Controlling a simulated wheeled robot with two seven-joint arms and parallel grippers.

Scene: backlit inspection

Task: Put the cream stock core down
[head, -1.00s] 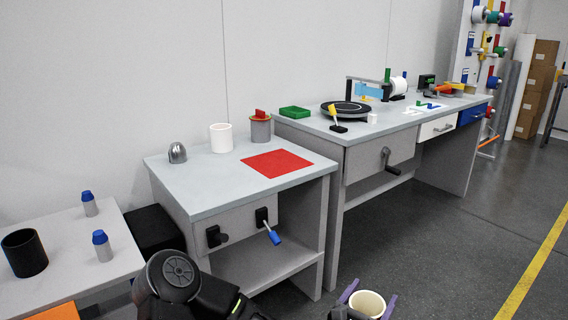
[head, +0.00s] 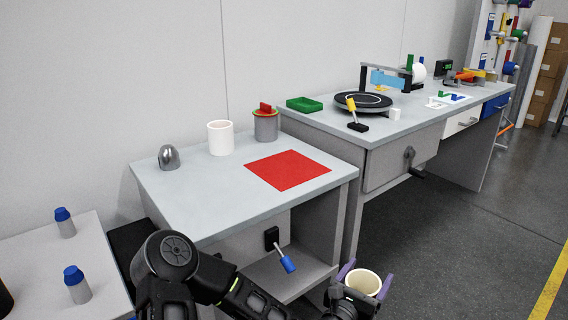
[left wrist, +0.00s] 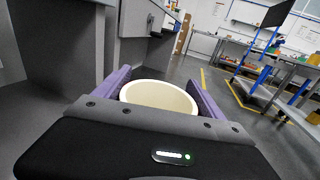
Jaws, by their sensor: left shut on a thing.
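The cream stock core (head: 362,282) is a short hollow cylinder. My left gripper (head: 362,278) is shut on it, with a purple finger on each side, in front of the small grey table and below its top. In the left wrist view the core (left wrist: 158,97) shows its open upper rim between the purple fingers; its lower part is hidden behind the gripper body. My right gripper is not in view.
The small table (head: 215,205) bears a red square (head: 288,169), a white cylinder (head: 221,138), a grey dome (head: 169,157) and a grey pot with a red top (head: 265,125). A blue-tipped lever (head: 284,257) sticks out of its front. Its front top is clear.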

